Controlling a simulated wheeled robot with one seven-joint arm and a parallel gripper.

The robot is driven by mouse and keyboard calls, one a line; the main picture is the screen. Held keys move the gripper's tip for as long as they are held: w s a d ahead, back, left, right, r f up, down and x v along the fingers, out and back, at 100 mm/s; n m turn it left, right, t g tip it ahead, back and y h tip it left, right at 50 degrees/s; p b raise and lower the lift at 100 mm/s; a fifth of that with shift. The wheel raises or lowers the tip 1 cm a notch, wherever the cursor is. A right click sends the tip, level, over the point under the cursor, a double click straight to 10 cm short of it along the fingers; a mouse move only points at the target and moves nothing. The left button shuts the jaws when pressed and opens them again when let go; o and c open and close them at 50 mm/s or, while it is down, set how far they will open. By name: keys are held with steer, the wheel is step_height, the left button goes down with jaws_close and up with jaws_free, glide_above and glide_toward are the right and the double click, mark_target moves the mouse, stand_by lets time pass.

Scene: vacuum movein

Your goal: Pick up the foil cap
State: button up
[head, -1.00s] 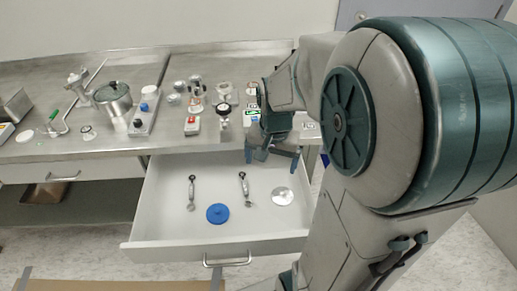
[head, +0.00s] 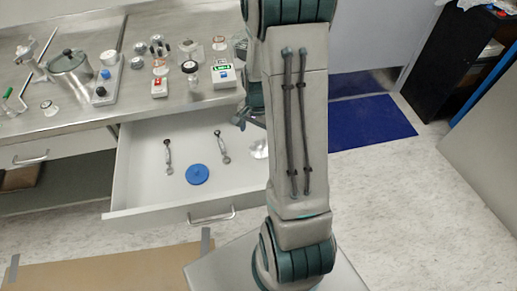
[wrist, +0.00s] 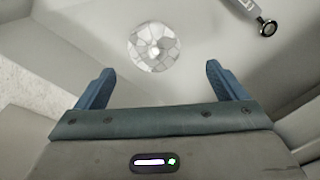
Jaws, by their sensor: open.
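The foil cap (wrist: 154,46) is a round, silvery, crinkled disc on the drawer floor in the wrist view. In the head view my gripper (head: 246,121) is mostly hidden behind my arm, above the drawer's right back area.
The open drawer (head: 150,201) also holds a blue disc (head: 197,174) and two metal tools (head: 168,157), (head: 222,147). The steel counter (head: 120,98) behind it carries a pot, a red-button box and several instruments. A blue mat (head: 372,122) lies on the floor at right.

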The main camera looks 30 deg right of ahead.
mark_target(257, 150)
steer(key=shift+s+d+f, duration=0.1)
steer(key=shift+s+f, duration=0.1)
steer(key=shift+f, duration=1.2)
steer(key=shift+s+f, duration=0.2)
steer(key=shift+f, duration=1.15)
steer(key=c, duration=1.1)
